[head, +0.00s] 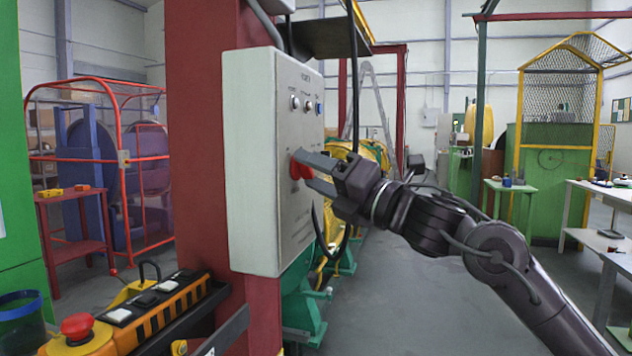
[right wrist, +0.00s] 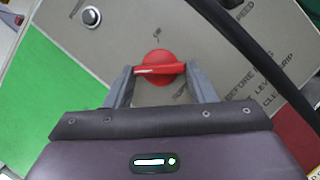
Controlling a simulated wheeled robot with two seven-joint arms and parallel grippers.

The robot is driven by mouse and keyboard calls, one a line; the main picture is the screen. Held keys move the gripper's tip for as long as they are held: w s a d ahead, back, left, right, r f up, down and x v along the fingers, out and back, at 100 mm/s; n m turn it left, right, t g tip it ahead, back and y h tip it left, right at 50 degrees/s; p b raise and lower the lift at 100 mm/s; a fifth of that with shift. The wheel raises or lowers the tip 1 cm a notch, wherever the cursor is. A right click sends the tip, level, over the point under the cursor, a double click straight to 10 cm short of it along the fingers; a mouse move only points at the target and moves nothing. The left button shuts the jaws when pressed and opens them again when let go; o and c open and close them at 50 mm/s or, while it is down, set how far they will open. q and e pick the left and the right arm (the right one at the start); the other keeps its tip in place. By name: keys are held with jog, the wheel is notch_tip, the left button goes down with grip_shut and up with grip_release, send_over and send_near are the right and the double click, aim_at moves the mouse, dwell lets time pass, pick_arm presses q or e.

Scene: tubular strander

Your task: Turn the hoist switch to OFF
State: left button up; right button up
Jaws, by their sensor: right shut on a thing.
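The hoist switch (head: 299,168) is a red rotary knob on the front of a white control box (head: 250,160) fixed to a red column. My right gripper (head: 312,172) reaches it from the right, with its fingers at the knob. In the right wrist view the red knob (right wrist: 159,68) sits between the two grey fingertips (right wrist: 160,78), and the gripper is shut on it. A pale line on the knob's handle lies roughly across that picture. The OFF marking cannot be read. My left gripper is not in view.
Small round controls (head: 307,104) sit above the knob. A black cable (head: 352,120) hangs beside the box, close to my right gripper. Open floor (head: 400,300) lies to the right of the box.

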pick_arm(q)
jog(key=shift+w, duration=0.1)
pick_arm(e)
jog(key=shift+a+f, duration=0.15)
jog(key=shift+f, duration=0.1)
jog(key=o, duration=1)
jog(key=shift+r, duration=0.15)
jog(key=shift+s+d, duration=0.2)
jog(key=shift+d, duration=0.2)
pick_arm(q)
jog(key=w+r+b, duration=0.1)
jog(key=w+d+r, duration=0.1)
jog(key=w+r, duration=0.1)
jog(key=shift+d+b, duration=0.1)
jog(key=shift+b, duration=0.3)
pick_arm(e)
jog(key=v, duration=0.7)
jog(key=shift+s, duration=0.1)
